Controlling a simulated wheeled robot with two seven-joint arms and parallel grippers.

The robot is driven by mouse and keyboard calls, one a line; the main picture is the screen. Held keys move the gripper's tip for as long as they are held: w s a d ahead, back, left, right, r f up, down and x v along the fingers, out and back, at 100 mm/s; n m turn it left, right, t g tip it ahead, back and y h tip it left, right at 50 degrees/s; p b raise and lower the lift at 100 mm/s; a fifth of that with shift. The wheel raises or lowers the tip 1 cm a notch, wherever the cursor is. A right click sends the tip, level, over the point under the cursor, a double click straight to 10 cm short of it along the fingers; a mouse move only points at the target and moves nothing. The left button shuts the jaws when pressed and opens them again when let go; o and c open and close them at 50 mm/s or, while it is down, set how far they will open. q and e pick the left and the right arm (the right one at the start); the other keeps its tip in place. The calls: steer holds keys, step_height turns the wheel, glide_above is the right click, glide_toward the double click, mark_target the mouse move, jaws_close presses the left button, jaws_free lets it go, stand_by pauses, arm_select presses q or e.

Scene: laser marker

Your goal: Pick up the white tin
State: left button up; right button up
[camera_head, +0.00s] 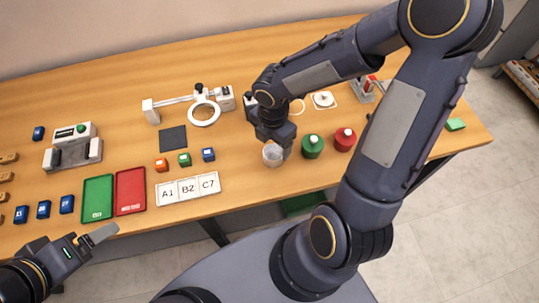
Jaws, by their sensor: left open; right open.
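The white tin (271,157) stands near the front of the table, in line with a green tin (312,146) and a red tin (345,139) to its right. My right gripper (273,147) is open, directly over the white tin and low down. It hides the tin's upper and back parts. I cannot tell whether the fingers touch the tin. My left gripper (103,235) is open and empty, in front of the table's edge at the lower left.
Left of the white tin lie the A1, B2, C7 plate (188,189), small coloured blocks (184,159), and the red tray (131,191) and green tray (97,198). My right arm covers part of the table's right side.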

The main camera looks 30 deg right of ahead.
mark_target(274, 158)
step_height(274, 158, down, 5)
steer(key=shift+d, duration=0.15)
steer(key=c, duration=1.1)
